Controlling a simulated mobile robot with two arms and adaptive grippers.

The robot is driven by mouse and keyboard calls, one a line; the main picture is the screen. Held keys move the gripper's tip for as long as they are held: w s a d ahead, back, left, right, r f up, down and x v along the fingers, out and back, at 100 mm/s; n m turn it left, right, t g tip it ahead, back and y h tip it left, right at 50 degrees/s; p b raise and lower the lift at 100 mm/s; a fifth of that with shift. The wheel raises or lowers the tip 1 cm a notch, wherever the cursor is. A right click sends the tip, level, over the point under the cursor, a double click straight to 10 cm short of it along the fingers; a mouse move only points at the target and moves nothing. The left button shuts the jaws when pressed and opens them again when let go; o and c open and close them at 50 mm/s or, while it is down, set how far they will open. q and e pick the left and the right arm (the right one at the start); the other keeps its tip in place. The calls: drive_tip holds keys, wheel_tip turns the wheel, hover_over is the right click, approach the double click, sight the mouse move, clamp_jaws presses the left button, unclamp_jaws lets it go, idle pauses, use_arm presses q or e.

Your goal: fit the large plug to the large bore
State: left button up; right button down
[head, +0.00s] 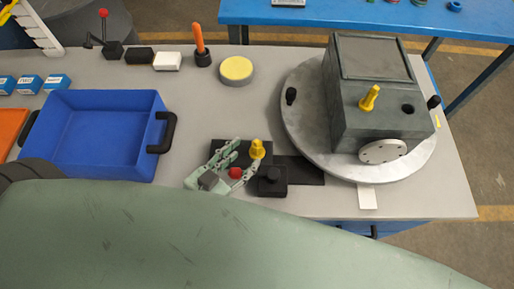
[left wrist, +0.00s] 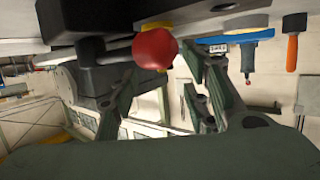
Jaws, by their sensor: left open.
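A yellow plug (head: 257,149) stands upright on a black holder at the table's front. A second yellow plug (head: 369,97) stands on the grey housing (head: 372,125), beside a dark round bore (head: 408,109). I cannot tell which plug is the large one. My left gripper (head: 238,162) is open and empty, just left of the nearer plug. A red ball knob (head: 235,173) lies between its fingers in the picture; it also shows in the left wrist view (left wrist: 155,48), with a little yellow behind it. My right gripper is in neither view.
The housing sits on a round metal turntable (head: 300,118). A black block with a knob (head: 272,182) stands right of my gripper. A blue bin (head: 90,173) is at left. A yellow-topped disc (head: 237,70) and an orange-handled tool (head: 199,40) stand behind.

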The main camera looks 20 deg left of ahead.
sight(255, 149)
use_arm(q)
drive_tip(key=x, duration=0.3)
drive_tip(key=p+x, duration=0.1)
drive_tip(key=x, duration=0.1)
drive_tip(key=shift+f, duration=0.3)
drive_tip(key=shift+a, duration=0.1)
clamp_jaws()
